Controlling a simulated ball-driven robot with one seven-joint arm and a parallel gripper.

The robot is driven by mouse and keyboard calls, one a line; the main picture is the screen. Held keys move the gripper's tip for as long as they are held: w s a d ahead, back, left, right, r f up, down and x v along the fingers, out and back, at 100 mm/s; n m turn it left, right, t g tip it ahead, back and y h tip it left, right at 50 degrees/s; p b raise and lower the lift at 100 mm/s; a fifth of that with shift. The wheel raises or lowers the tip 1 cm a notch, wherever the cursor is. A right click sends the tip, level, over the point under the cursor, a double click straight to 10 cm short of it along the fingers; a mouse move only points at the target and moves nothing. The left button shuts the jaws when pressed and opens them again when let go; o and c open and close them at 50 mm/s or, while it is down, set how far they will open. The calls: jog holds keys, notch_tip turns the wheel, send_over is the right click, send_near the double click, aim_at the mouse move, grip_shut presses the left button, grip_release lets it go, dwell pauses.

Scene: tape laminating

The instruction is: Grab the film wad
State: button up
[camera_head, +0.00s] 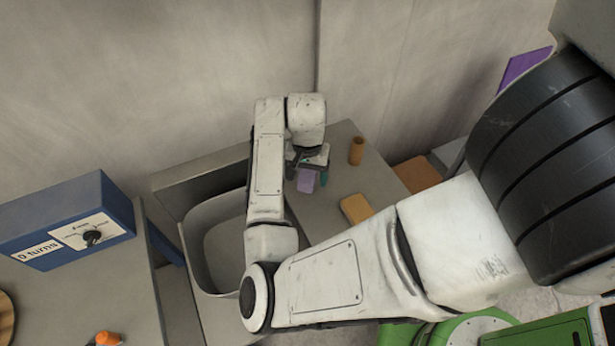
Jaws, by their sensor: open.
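My gripper (307,174) is open and points down over the grey table (376,187), right of the grey bin. A small lavender piece (306,181), which looks like the film wad, shows between or just behind the fingers. I cannot tell whether the fingers touch it or whether it rests on the table. A small teal part (323,178) shows at the right side of the gripper. My arm hides part of the table and the bin.
An orange-brown cylinder (357,151) stands right of my gripper. A yellow-orange block (356,208) lies nearer. The open grey bin (196,253) is to the left. A blue box with a dial (70,215) and an orange item (107,338) are on the left counter.

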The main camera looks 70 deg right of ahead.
jog(key=shift+c, duration=0.2)
jog(key=c, duration=1)
jog(key=shift+r, duration=0.1)
